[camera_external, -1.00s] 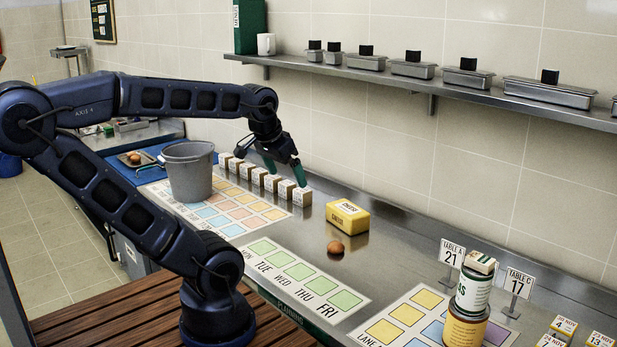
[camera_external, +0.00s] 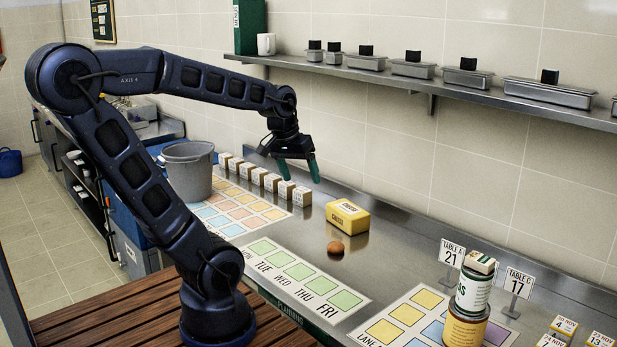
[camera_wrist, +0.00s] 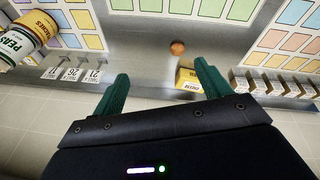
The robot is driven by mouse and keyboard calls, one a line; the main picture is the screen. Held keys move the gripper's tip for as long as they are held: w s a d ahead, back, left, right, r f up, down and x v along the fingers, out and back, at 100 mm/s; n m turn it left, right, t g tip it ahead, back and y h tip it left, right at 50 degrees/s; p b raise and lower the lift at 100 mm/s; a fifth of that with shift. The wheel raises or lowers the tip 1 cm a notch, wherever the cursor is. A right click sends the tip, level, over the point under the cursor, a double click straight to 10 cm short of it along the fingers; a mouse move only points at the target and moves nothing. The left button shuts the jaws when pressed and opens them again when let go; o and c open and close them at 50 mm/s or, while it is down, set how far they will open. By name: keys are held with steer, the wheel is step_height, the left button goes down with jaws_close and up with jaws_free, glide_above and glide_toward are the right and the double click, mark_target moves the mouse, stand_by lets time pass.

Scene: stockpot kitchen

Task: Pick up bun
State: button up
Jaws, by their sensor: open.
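The bun (camera_external: 335,247) is a small round brown thing on the steel counter, in front of the yellow cheese box (camera_external: 347,217). In the wrist view the bun (camera_wrist: 177,47) lies beyond the fingertips, a little right of the middle. My gripper (camera_external: 302,172) is open and empty, with green fingers pointing down. It hangs above the back of the counter, behind and left of the bun and near the row of small white boxes. In the wrist view my gripper (camera_wrist: 162,82) shows both fingers spread apart.
The row of small boxes (camera_external: 268,182) stands left of the bun. A grey bucket (camera_external: 188,172) is farther left. Stacked cans (camera_external: 472,295) and table signs (camera_external: 452,253) stand at the right. A wall shelf (camera_external: 450,88) runs above the counter. The counter around the bun is clear.

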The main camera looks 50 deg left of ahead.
steer(key=w+a+f+n+g+h, duration=0.2)
steer(key=w+a+f+n, duration=0.2)
steer(key=w+f+n, duration=0.65)
steer(key=n+g+h, duration=0.1)
steer(key=n+h, duration=0.1)
steer(key=n, duration=0.3)
glide_toward(335, 242)
steer(key=x, duration=0.4)
steer(key=shift+s+d, duration=0.2)
steer(key=shift+d, duration=0.2)
steer(key=shift+y, duration=0.3)
steer(key=shift+x, duration=2.7)
steer(key=shift+a, duration=0.2)
steer(key=shift+c, duration=0.3)
steer(key=shift+w, duration=0.1)
steer(key=c, duration=1)
